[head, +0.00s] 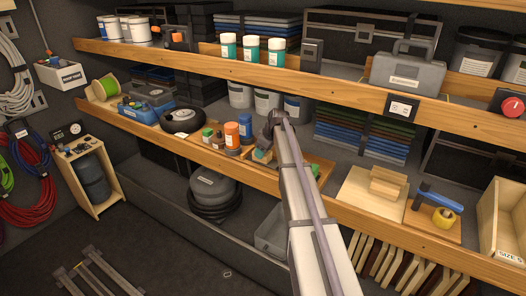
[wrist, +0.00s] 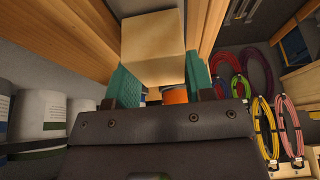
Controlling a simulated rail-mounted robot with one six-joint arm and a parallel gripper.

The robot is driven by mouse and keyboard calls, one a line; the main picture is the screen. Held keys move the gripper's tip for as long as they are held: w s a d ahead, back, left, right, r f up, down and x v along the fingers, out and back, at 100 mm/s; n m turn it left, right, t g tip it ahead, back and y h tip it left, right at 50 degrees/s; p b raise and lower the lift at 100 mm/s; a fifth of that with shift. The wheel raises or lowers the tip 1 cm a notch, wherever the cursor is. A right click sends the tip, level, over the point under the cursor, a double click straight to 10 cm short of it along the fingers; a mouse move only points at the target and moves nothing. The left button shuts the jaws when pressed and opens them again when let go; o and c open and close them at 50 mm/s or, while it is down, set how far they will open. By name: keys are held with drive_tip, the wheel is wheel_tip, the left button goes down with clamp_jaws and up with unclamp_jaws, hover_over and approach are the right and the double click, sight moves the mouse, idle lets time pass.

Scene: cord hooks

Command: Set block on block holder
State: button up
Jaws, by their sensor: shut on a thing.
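My gripper (wrist: 155,70) has teal fingers and is shut on a pale wooden block (wrist: 152,35), which sits between them in the wrist view. In the head view my gripper (head: 262,155) is over the lower shelf, just right of the orange bottle (head: 245,126). The block is mostly hidden there by my arm. A light wooden board with a slotted-looking wooden piece (head: 388,185) on it stands right of my arm on the same shelf. It may be the block holder, but I cannot tell for sure.
A wooden board with green items (head: 318,168) lies partly behind my arm. A blue-handled tool (head: 440,201) and a yellow tape roll (head: 444,217) lie farther right. The upper shelf edge (head: 290,78) runs above my gripper. Coiled cords (wrist: 262,125) hang at right in the wrist view.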

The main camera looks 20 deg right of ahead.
drive_tip(key=shift+f, duration=0.2)
drive_tip(key=o, duration=1)
drive_tip(key=p+v, duration=0.9)
drive_tip(key=v, duration=0.2)
drive_tip(key=shift+p, duration=0.4)
drive_tip(key=s+a+m+g+h, duration=0.1)
drive_tip(key=s+a+m+g, duration=0.1)
drive_tip(key=s+a, duration=1.1)
drive_tip(key=s+a+f+m+g+h, duration=0.1)
drive_tip(key=s+a+m, duration=0.3)
drive_tip(key=s+a, duration=0.8)
drive_tip(key=s, duration=0.7)
drive_tip(key=shift+a+f+m+g+h, duration=0.15)
drive_tip(key=shift+a+m+g+h, duration=0.15)
drive_tip(key=shift+a+g, duration=0.1)
